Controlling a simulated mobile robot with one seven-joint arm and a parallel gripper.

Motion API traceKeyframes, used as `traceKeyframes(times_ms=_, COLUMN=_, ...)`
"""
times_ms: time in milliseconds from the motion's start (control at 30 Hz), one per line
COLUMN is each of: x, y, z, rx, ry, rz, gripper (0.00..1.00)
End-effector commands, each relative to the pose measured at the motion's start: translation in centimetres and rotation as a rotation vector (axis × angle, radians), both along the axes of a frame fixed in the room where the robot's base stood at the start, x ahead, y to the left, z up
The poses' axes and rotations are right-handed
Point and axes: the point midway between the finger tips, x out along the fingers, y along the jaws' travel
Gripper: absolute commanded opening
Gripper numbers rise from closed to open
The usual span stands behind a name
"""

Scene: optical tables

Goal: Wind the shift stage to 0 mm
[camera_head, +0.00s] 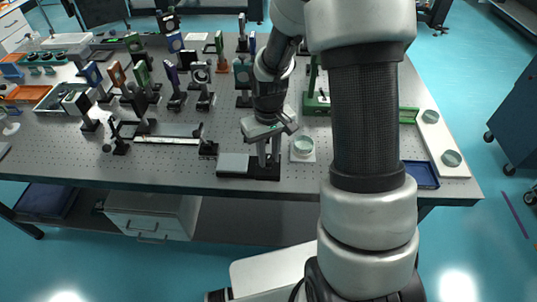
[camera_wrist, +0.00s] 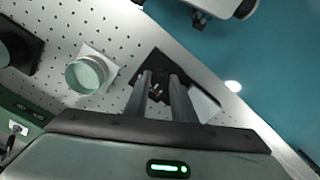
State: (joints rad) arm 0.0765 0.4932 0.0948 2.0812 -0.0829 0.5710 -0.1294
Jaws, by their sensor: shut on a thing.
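The shift stage is near the front edge of the optical table, with a light grey plate (camera_head: 233,162) on its left and a black base (camera_head: 264,173) under my gripper. My gripper (camera_head: 268,162) points down at the black right part of the stage. In the wrist view my gripper's two fingers (camera_wrist: 161,88) reach down to the stage, shut on a small dark knob (camera_wrist: 157,92). The stage's pale plate (camera_wrist: 204,103) shows to the right of the fingers, and its black base (camera_wrist: 150,66) around their tips. No scale reading is legible.
A round pale dish on a white square (camera_head: 303,148) stands just right of the stage, also in the wrist view (camera_wrist: 86,75). Several optic mounts (camera_head: 202,78) stand behind and left. A rail (camera_head: 166,140) lies left. A blue tray (camera_head: 421,174) is at the right.

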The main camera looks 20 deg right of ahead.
Motion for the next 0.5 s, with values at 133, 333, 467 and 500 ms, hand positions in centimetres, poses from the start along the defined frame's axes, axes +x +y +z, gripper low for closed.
traceKeyframes(times_ms=133, x=0.08, y=0.01, z=0.10, rx=-0.001, ry=-0.002, rz=-0.001, gripper=0.01)
traceKeyframes(times_ms=333, x=0.06, y=0.00, z=0.08, rx=0.000, ry=-0.002, rz=-0.001, gripper=0.42)
traceKeyframes(times_ms=467, x=0.04, y=0.00, z=0.04, rx=0.000, ry=-0.001, rz=-0.002, gripper=0.42)
traceKeyframes(times_ms=500, x=0.03, y=0.00, z=0.04, rx=0.000, ry=-0.001, rz=-0.002, gripper=0.42)
